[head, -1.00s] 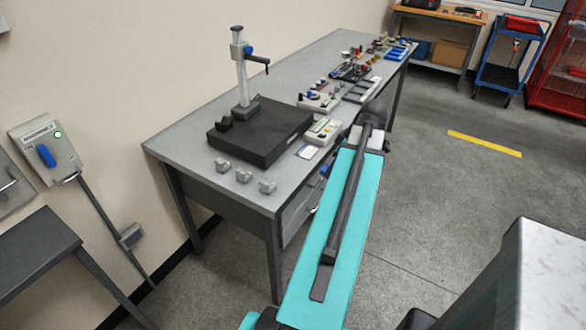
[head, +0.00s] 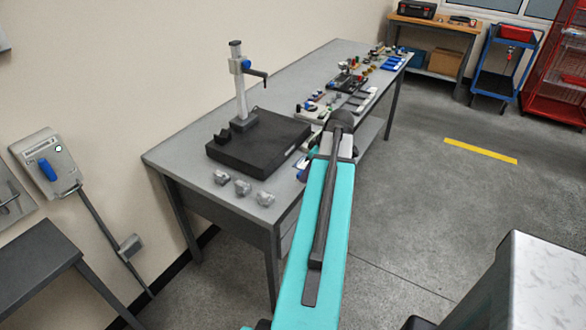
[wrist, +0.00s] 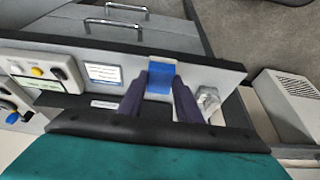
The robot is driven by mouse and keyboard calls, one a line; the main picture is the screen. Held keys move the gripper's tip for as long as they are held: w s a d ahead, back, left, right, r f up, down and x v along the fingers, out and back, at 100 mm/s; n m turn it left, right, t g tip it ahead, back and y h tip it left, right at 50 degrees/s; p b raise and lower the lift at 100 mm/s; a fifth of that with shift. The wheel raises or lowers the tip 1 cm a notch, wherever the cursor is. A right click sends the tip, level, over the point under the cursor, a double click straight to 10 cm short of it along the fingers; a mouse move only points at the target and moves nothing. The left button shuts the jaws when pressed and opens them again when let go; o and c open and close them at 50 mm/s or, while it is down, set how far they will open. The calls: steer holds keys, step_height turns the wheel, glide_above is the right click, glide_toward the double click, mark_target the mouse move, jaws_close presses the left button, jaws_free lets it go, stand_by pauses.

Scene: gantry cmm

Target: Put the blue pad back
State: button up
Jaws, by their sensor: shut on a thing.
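The blue pad (wrist: 160,78) shows in the wrist view as a small blue block with a paler upper end. It sits between the two dark fingers of my gripper (wrist: 160,88), which is shut on it. The pad appears in front of the bench's edge strip; its height over the bench is hard to tell. In the head view my arm hides the gripper, and I cannot make out the pad with certainty.
The grey bench (head: 180,157) carries a black plate with a column (head: 255,142) and several metal blocks (head: 242,187). A metal block (wrist: 208,98) is right of the fingers in the wrist view. A control box (wrist: 40,70) and a label card (wrist: 103,75) are left.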

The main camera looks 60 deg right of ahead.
steer(key=w, duration=0.2)
steer(key=w+p, duration=0.1)
steer(key=w, duration=0.2)
steer(key=w+p, duration=0.1)
steer(key=w, duration=0.1)
steer(key=shift+w+d+f, duration=0.25)
steer(key=shift+d+f, duration=0.05)
steer(key=shift+f, duration=0.05)
steer(key=shift+f+p, duration=0.8)
steer(key=shift+f, duration=0.95)
steer(key=shift+f, duration=0.2)
steer(key=o, duration=1)
steer(key=shift+r, duration=0.15)
